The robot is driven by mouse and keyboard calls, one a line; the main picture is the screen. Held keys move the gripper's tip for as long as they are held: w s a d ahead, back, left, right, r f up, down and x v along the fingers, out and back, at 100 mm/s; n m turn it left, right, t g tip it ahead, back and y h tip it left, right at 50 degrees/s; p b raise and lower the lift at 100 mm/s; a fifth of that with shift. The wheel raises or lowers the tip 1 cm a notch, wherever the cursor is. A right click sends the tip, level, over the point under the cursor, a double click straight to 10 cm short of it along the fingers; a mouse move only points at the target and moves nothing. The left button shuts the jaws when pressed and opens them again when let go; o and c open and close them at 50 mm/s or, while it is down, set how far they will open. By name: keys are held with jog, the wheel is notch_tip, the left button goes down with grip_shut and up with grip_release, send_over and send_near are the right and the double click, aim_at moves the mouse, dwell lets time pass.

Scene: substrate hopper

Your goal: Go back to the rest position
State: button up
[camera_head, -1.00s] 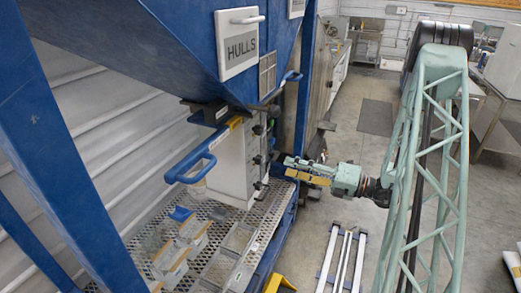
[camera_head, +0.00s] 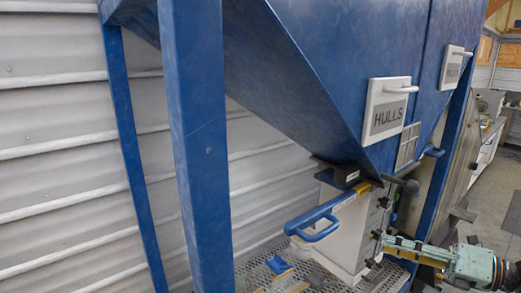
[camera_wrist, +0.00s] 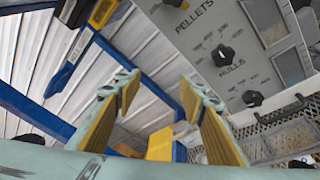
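My gripper (camera_head: 383,240) is at the right of the head view, in front of the white control box (camera_head: 350,225) under the blue hopper (camera_head: 340,60). In the wrist view my gripper (camera_wrist: 165,100) shows two yellow-padded fingers spread apart with nothing between them. The control panel (camera_wrist: 215,45), labelled PELLETS and HULLS with black knobs, is at the upper right of the wrist view. The fingers look apart from the panel.
The blue handle (camera_head: 315,218) juts out left of the box. Blue frame posts (camera_head: 200,150) stand in front of a corrugated wall (camera_head: 50,130). A perforated platform (camera_head: 255,268) lies below with small items on it. Floor (camera_head: 480,220) shows at right.

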jog(key=s+a+r+n+g+h+b, duration=0.15)
jog(key=s+a+r+n+g, duration=0.3)
jog(key=s+a+n, duration=0.45)
jog(key=s+a+r+n+g+h+b, duration=0.1)
jog(key=s+a+r+n+g+b, duration=0.2)
jog(key=s+a+n+g, duration=0.65)
jog(key=s+r+n+t+h+b, duration=0.2)
jog(key=s+n+t+h+b, duration=0.4)
jog(key=s+n+h, duration=0.5)
jog(key=shift+s+r+n+t+b, duration=0.35)
jog(key=shift+s+n+t, duration=0.55)
jog(key=shift+s+n, duration=2.25)
jog(key=shift+a, duration=0.1)
